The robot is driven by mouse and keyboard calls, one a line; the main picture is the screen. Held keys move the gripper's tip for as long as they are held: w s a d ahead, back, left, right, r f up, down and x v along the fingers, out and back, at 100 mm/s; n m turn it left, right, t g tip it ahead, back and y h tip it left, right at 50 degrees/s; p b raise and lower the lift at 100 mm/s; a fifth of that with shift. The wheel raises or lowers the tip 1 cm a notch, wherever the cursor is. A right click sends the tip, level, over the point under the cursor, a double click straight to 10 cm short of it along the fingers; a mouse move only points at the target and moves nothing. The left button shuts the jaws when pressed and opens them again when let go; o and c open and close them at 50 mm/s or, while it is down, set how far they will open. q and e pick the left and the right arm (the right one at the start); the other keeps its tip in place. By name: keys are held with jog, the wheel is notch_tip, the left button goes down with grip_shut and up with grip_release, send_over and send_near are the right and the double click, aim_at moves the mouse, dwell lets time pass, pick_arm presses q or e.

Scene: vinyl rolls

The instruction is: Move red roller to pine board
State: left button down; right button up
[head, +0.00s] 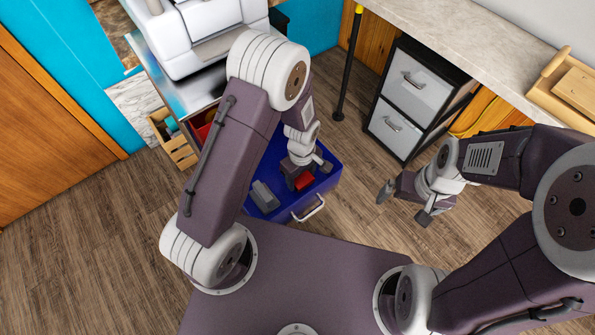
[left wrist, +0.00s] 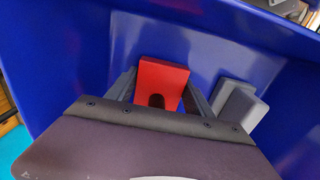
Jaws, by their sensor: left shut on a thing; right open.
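The red roller (head: 305,181) shows as a small red block with a dark slot in the left wrist view (left wrist: 162,78). My left gripper (head: 304,173) is down inside the open blue drawer (head: 327,180) and shut on the red roller, one finger on each side. I cannot tell whether the roller touches the drawer floor. My right gripper (head: 404,205) is open and empty, above the floor to the right of the drawer.
A grey block (head: 264,196) lies in the drawer beside the left gripper; it also shows in the left wrist view (left wrist: 238,105). The drawer walls stand close around the gripper. A dark cabinet with grey drawers (head: 408,92) stands under the stone-look counter (head: 455,35). A wooden crate (head: 174,141) is at left.

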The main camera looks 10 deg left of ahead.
pick_arm(q)
jog(key=shift+r+p, duration=3.05)
jog(key=shift+r, duration=0.35)
jog(key=shift+f, duration=0.1)
